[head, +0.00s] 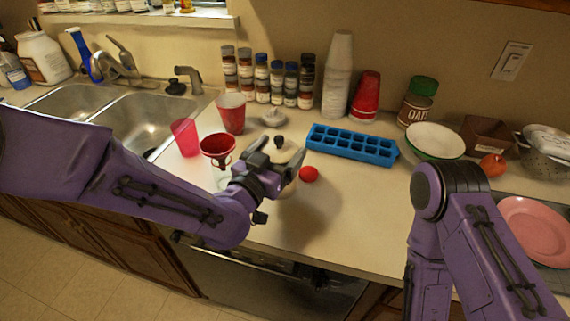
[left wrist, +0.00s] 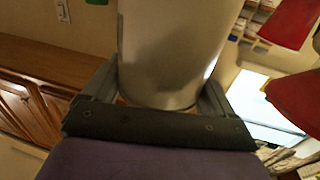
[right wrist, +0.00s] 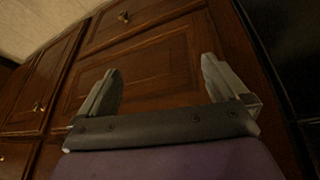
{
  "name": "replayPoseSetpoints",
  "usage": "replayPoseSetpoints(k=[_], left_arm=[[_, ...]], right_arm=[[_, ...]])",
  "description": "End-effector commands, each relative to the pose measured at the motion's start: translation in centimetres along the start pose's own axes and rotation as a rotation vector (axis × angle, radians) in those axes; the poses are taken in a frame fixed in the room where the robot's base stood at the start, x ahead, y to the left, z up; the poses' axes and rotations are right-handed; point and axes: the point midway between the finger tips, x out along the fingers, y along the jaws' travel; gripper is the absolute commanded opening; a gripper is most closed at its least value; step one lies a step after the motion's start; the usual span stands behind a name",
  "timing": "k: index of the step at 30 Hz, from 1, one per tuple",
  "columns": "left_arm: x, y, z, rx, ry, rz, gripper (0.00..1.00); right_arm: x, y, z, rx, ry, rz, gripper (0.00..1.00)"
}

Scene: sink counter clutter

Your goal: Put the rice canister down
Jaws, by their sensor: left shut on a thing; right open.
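The rice canister, a pale cylinder with a black-knobbed lid (head: 287,153), is at the counter's middle, largely hidden behind my left gripper (head: 272,172). The left wrist view shows its smooth pale wall (left wrist: 172,50) between the two fingers of my left gripper (left wrist: 162,88), which is shut on it. I cannot tell whether its base touches the counter; a soft shadow lies beside it. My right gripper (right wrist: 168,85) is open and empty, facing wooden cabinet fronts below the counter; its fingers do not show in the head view.
A red funnel (head: 217,146), red cups (head: 232,112) and a small red ball (head: 309,174) are close by. A blue ice tray (head: 352,145) lies behind to the right. The sink (head: 150,118) is left. The counter (head: 360,200) is clear to the front right.

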Motion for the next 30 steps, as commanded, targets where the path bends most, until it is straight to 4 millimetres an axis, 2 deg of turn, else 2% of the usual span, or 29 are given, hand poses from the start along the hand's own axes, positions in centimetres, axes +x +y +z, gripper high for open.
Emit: replayPoseSetpoints(k=[3, 5, 11, 17, 18, 24, 27, 30], left_arm=[[0.0, -0.3, 3.0, -0.002, 0.001, -0.007, 0.21], [-0.1, -0.4, 3.7, -0.002, 0.001, -0.010, 0.21], [-0.1, -0.4, 3.2, -0.001, 0.001, -0.010, 0.21], [-0.1, -0.4, 3.9, 0.000, 0.002, -0.009, 0.21], [-0.1, -0.4, 3.7, 0.000, 0.000, -0.009, 0.99], [-0.1, -0.4, 3.7, 0.000, 0.000, -0.009, 1.00], [-0.1, -0.4, 2.8, -0.001, 0.000, -0.009, 1.00], [-0.8, -0.3, 3.3, 0.000, 0.000, 0.004, 1.00]], right_arm=[[2.4, -0.2, 1.0, 0.000, 0.000, 0.000, 1.00], [2.9, -0.3, 1.2, 0.000, 0.000, 0.000, 1.00], [2.4, -0.2, 1.0, 0.000, 0.001, 0.000, 1.00], [3.0, -0.3, 1.2, 0.000, 0.000, 0.000, 1.00], [2.8, -0.3, 1.1, 0.000, 0.000, 0.000, 1.00], [2.8, -0.3, 1.1, 0.000, 0.000, 0.000, 1.00], [2.0, -0.2, 0.8, 0.000, 0.000, 0.000, 1.00], [2.6, -0.3, 1.0, 0.000, 0.001, 0.000, 1.00]])
